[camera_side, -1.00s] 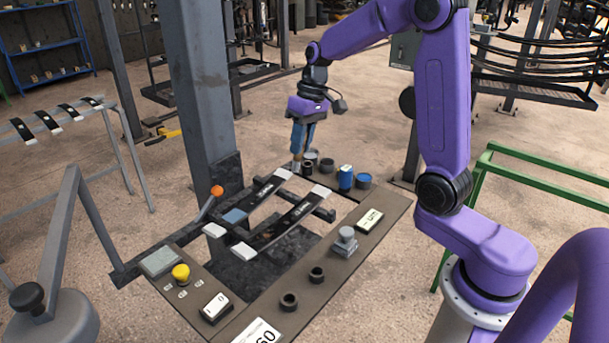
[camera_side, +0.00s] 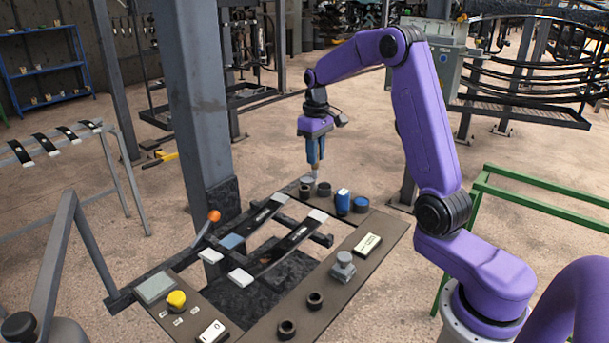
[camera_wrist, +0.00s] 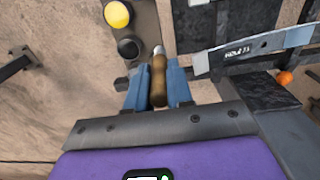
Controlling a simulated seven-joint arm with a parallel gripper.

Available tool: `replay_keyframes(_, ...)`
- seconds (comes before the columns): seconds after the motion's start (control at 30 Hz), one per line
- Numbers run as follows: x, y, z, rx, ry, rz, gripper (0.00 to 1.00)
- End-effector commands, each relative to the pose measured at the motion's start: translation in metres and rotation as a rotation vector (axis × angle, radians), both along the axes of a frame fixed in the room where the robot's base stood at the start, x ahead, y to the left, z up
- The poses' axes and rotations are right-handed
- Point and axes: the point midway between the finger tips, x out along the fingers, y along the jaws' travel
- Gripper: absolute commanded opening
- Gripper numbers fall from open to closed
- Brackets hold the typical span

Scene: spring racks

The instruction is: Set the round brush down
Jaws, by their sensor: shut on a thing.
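My gripper (camera_side: 315,161) is shut on the round brush, with its blue fingers pointing down at the far end of the bench. In the wrist view, the brush's brown wooden handle (camera_wrist: 158,80) lies between the two blue fingers, with a pale metal tip beyond it. In the side view only a small light end of the brush (camera_side: 315,174) shows below the fingers. It appears just above or behind the small cups (camera_side: 324,189); whether it touches one cannot be told. The bristles are not clearly visible.
A blue container (camera_side: 343,201) and a blue-topped cup (camera_side: 361,204) stand near the cups. The rack with dark spring strips (camera_side: 281,245), an orange-knobbed lever (camera_side: 214,216) and a grey knob (camera_side: 343,264) occupy the bench. A grey post (camera_side: 192,100) rises to the left.

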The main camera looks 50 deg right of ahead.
Motion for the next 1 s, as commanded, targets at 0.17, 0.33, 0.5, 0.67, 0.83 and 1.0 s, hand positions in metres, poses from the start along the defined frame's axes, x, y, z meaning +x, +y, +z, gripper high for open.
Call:
replay_keyframes(0.17,0.023,-0.007,-0.029,0.001,0.003,0.000,0.00)
replay_keyframes(0.33,0.038,-0.011,-0.047,0.001,0.002,0.000,0.00)
replay_keyframes(0.5,0.044,-0.013,-0.054,0.000,0.000,0.001,0.00)
replay_keyframes(0.67,0.050,-0.015,-0.064,0.001,0.001,0.001,0.00)
replay_keyframes(0.83,0.049,-0.015,-0.087,0.001,0.001,0.000,0.00)
replay_keyframes(1.0,0.049,-0.015,-0.091,0.000,-0.003,0.000,0.00)
